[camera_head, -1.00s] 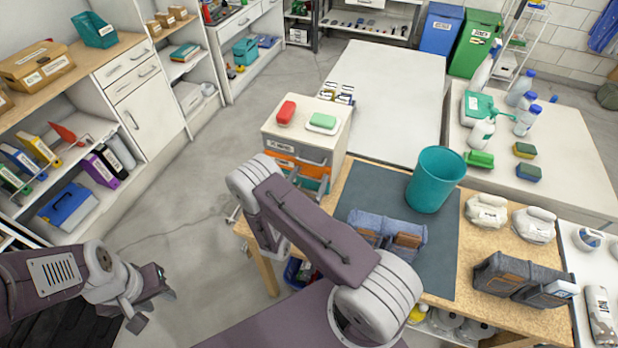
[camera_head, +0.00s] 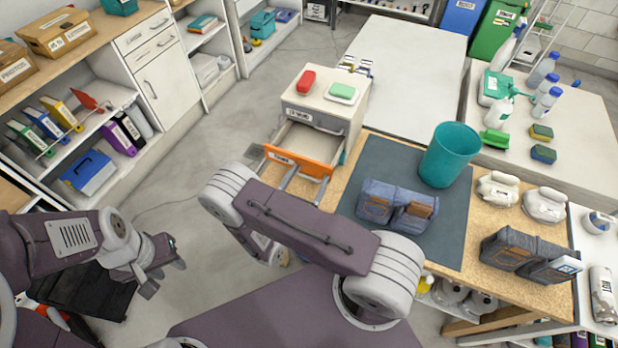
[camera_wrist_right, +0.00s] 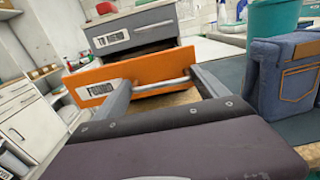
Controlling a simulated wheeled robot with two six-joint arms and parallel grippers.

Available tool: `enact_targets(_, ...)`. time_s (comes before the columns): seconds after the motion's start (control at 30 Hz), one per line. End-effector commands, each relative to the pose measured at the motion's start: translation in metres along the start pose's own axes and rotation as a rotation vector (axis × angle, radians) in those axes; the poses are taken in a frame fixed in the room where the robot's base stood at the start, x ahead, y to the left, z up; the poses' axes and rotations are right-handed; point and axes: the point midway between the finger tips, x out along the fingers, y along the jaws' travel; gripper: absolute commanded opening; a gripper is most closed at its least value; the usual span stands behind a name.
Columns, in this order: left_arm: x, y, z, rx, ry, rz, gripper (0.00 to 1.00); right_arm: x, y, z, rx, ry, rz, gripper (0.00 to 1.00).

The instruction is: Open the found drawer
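A small drawer cabinet (camera_head: 343,115) stands at the corner of the workbench. Its orange-fronted drawer, labelled FOUND (camera_head: 298,161), is pulled out, and its inside shows behind the front. The orange front also shows in the right wrist view (camera_wrist_right: 130,80). My right gripper (camera_wrist_right: 160,82) is at this front, its two grey fingers spread wide apart. The silver handle bar (camera_wrist_right: 160,88) runs across between the fingers; whether they touch it is unclear. My left gripper (camera_head: 163,275) is open and empty over the floor at lower left.
A grey drawer (camera_wrist_right: 135,35) above the orange one is shut. A red and a green item lie on the cabinet top. A teal bin (camera_head: 450,155) and denim pouches (camera_head: 397,205) are on the bench. Open floor (camera_head: 205,185) lies left of the cabinet.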

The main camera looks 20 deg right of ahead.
Motion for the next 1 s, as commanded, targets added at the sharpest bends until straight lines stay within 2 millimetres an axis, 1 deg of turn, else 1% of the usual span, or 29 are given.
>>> enact_targets(0.37,0.001,0.0,0.0,0.0,0.0,0.0,0.36,-0.002,0.0,-0.001,0.0,0.0,0.0,0.91)
enact_targets(0.47,0.004,0.0,0.001,0.0,0.0,0.0,0.36,-0.013,0.001,-0.002,0.0,0.001,0.004,0.91)
enact_targets(0.8,0.018,0.0,0.002,0.0,0.0,0.0,0.36,-0.077,0.003,-0.003,0.002,0.001,0.008,0.91)
enact_targets(0.9,0.02,-0.001,0.002,0.0,0.0,0.0,0.36,-0.088,0.003,-0.002,0.002,0.001,0.005,0.91)
enact_targets(1.0,0.02,-0.001,0.002,0.0,0.0,0.0,0.36,-0.092,0.002,-0.001,0.0,0.001,0.003,0.91)
